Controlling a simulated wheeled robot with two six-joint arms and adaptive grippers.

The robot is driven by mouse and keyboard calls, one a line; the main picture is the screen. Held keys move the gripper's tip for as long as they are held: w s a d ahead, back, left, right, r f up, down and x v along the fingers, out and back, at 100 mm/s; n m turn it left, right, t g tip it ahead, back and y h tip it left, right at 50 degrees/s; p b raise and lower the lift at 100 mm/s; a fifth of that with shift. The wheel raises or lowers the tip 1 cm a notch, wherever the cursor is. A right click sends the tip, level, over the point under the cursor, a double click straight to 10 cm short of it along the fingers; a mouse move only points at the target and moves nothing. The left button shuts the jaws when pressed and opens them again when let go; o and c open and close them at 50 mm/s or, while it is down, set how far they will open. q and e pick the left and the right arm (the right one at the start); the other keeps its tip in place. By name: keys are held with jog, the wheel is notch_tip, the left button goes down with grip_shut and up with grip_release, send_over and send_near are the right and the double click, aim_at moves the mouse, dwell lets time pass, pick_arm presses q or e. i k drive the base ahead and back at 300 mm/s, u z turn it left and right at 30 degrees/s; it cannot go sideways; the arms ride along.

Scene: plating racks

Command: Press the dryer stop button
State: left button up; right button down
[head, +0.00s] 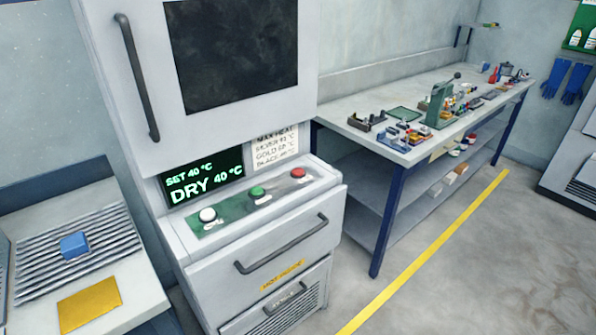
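The dryer (200,255) is a tall pale grey cabinet at left of centre in the head view. A green-lit display (203,178) on it reads "SET 40 °C" and "DRY 40 °C". Below the display, a sloped panel holds a white button (208,215) at left, a green button (257,193) in the middle and a red button (298,173) at right. The small labels by the buttons are too small to read. Neither of my grippers is in view, and nothing covers the buttons.
A drawer handle (283,245) sticks out below the panel. At left, a counter (135,285) holds a blue block (74,245) and a yellow sheet (89,303). A cluttered workbench (350,112) stands at right. The floor (470,265) by the yellow line (425,252) is clear.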

aim_at(296, 171)
jog(key=z, duration=0.55)
jog(key=k, duration=0.65)
jog(key=u, duration=0.25)
jog(key=i, duration=1.65)
jog(key=z, duration=0.85)
